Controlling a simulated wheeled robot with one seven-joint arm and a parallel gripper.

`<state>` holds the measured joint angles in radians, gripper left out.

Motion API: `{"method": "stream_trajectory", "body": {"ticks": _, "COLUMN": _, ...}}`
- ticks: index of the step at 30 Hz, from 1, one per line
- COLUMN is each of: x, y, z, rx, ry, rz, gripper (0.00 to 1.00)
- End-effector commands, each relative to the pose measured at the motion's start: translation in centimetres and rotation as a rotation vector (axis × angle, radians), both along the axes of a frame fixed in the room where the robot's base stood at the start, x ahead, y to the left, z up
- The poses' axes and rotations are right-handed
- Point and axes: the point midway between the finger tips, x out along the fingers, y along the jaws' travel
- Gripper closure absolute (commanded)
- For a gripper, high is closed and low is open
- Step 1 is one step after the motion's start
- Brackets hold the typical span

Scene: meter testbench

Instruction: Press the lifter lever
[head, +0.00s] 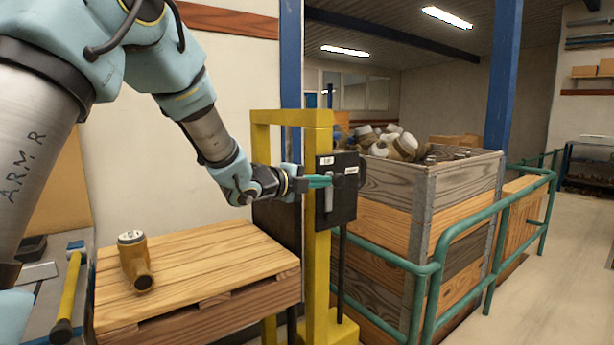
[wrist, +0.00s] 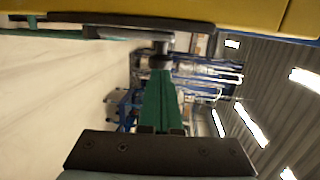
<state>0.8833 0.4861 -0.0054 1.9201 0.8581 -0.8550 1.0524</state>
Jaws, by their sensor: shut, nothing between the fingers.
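A black control box (head: 345,180) is mounted on a yellow post frame (head: 318,250) in the middle of the head view. A small grey upright lever (head: 329,198) shows on the box's face. My gripper (head: 322,181), with green fingers, reaches in from the left and is shut and empty. Its fingertips are at the lever's upper part; I cannot tell if they touch it. In the wrist view the closed fingers (wrist: 161,80) point at a grey part below the dark box edge (wrist: 120,25).
A wooden pallet stack (head: 200,265) with a brass meter (head: 135,262) on it stands at left. A wooden crate (head: 460,195) of meters is behind the box, with a green railing (head: 470,225) in front. The floor at right is clear.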

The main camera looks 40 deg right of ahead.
Motion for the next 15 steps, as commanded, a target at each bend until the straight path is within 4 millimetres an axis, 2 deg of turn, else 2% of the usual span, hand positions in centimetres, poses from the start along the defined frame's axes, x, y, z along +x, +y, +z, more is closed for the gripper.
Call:
{"method": "stream_trajectory", "body": {"ticks": 5, "x": 0.12, "y": -1.36, "z": -0.09, "rx": 0.0, "ry": 0.0, "rz": 0.0, "gripper": 1.0}}
{"method": "stream_trajectory", "body": {"ticks": 15, "x": 0.12, "y": -1.55, "z": -0.25, "rx": 0.0, "ry": 0.0, "rz": 0.001, "gripper": 1.0}}
